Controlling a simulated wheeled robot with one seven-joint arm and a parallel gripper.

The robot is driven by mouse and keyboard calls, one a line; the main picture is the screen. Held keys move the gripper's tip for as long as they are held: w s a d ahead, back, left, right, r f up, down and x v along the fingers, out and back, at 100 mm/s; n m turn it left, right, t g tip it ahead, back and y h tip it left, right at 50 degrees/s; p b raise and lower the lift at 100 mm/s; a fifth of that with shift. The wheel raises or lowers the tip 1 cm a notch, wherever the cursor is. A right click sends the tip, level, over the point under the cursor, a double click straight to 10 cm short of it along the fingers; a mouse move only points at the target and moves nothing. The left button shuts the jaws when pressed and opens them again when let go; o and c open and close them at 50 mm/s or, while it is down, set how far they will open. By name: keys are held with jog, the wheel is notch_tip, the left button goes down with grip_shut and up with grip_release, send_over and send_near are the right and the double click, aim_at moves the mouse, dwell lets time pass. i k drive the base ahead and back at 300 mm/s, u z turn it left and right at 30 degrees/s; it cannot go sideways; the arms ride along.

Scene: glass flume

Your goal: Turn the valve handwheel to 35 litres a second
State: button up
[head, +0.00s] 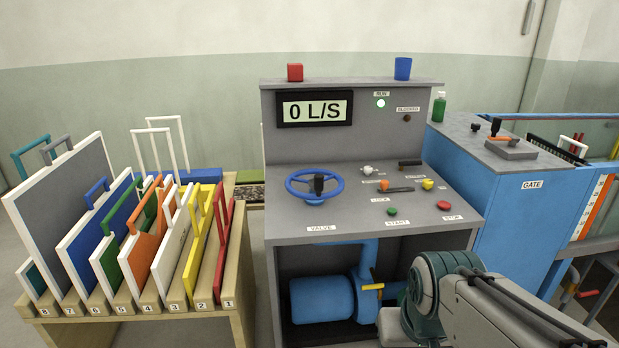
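The blue valve handwheel (300,195) lies on the left of the grey console desk (352,215), above the label VALVE. A dark knob (319,184) stands up at the wheel, seen near its middle. The flow display (314,109) on the console's upright panel reads 0 L/S. The RUN lamp (380,103) on the panel looks lit. My arm shows at the lower right, in front of the console. My gripper is out of the picture, so its state and its distance from the wheel are hidden.
Start button (391,212), stop button (443,206) and small levers sit on the desk right of the wheel. A red block (295,72) and blue cup (402,68) stand on the console top. A wooden rack (130,305) of coloured gates stands left; the blue flume (480,185) right.

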aim_at(316, 184)
jog(key=u, duration=0.35)
jog(key=i, duration=1.25)
jog(key=z, duration=0.1)
